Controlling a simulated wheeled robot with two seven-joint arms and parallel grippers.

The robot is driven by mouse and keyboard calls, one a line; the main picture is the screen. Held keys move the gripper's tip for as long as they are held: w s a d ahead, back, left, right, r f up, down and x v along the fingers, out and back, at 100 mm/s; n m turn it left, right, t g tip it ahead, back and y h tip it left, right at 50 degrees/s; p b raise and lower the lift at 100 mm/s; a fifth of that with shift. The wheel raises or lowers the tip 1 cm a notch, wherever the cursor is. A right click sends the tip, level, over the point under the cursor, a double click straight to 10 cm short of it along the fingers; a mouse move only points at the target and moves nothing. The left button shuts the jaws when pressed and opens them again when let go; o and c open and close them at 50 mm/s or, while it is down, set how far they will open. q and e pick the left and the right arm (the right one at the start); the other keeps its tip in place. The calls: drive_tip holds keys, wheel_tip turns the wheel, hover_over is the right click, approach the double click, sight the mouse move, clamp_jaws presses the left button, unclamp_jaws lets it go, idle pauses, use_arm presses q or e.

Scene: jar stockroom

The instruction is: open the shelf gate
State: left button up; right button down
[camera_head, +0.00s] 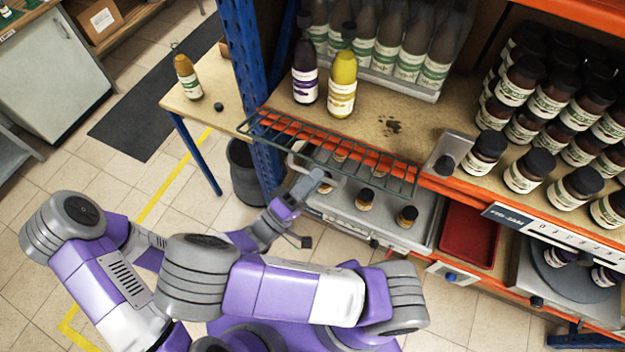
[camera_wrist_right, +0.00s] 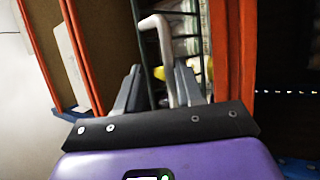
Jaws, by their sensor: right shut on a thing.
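The shelf gate is a dark green wire grid (camera_head: 388,176) along the front edge of the wooden shelf, with the orange beam showing through its bars. Its grey loop handle (camera_head: 297,151) faces me and also shows in the right wrist view (camera_wrist_right: 163,38). My right gripper (camera_head: 318,180) is at the gate's front, shut on the handle; in the wrist view its fingers (camera_wrist_right: 160,88) stand on both sides of the bar. I cannot tell how far the gate is tilted. My left gripper is not in view.
A purple-labelled bottle (camera_head: 305,80) and a yellow bottle (camera_head: 342,88) stand behind the gate, by a dark spill (camera_head: 391,125). Many brown jars (camera_head: 520,80) fill the right side. A blue post (camera_head: 243,60) and small table (camera_head: 190,108) are at left. A red tray (camera_head: 468,236) sits below.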

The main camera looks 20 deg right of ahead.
drive_tip(key=c, duration=1.2)
unclamp_jaws()
drive_tip(key=shift+w+d+f+y, duration=0.25)
drive_tip(key=shift+f+y, duration=0.05)
drive_tip(key=shift+f, duration=0.05)
drive_tip(key=shift+o, duration=0.3)
drive_tip(key=shift+w+d+f, duration=0.1)
drive_tip(key=shift+w+d, duration=0.1)
drive_tip(key=shift+o, duration=0.6)
drive_tip(key=shift+c, duration=0.5)
drive_tip(key=shift+c, duration=0.2)
drive_tip(key=shift+a, duration=0.1)
drive_tip(key=b+v, duration=0.2)
drive_tip(key=v, duration=0.5)
drive_tip(key=shift+s+a, duration=0.2)
drive_tip(key=shift+a, duration=0.05)
